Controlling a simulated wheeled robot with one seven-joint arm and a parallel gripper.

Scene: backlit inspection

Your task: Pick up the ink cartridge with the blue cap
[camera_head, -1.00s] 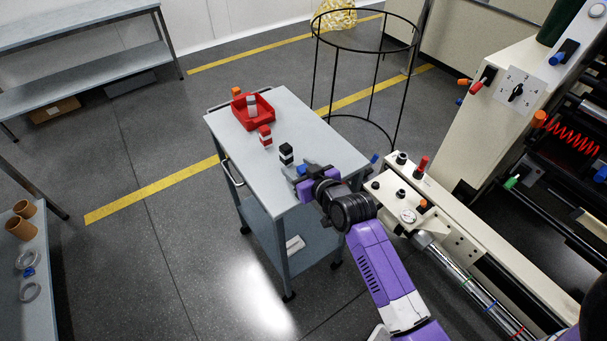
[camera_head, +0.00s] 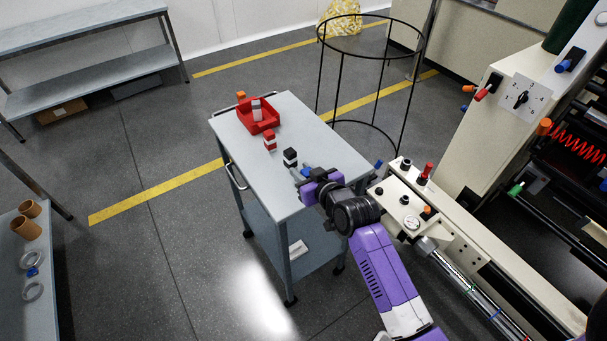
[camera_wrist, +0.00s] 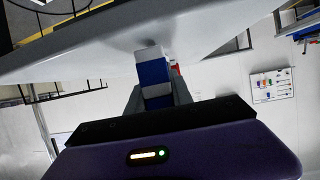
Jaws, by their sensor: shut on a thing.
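My gripper (camera_head: 308,176) is over the near right part of the grey cart top (camera_head: 322,148). It is shut on a blue and white block-shaped cartridge (camera_wrist: 153,72), which stands out between the two fingers in the wrist view. Its blue part also shows small at the fingertips in the head view (camera_head: 306,171). The fingers hide part of it, and I cannot tell whether it touches the cart top. A black and white cartridge (camera_head: 290,157) stands just beyond my gripper. A red and white cartridge (camera_head: 270,141) stands farther back.
A red bin (camera_head: 262,125) with a grey and white cartridge (camera_head: 257,110) stands at the cart's far end, with an orange-topped item (camera_head: 240,95) behind it. A cream machine (camera_head: 440,208) with knobs is close on my gripper's right. A black ring frame (camera_head: 370,50) stands behind the cart.

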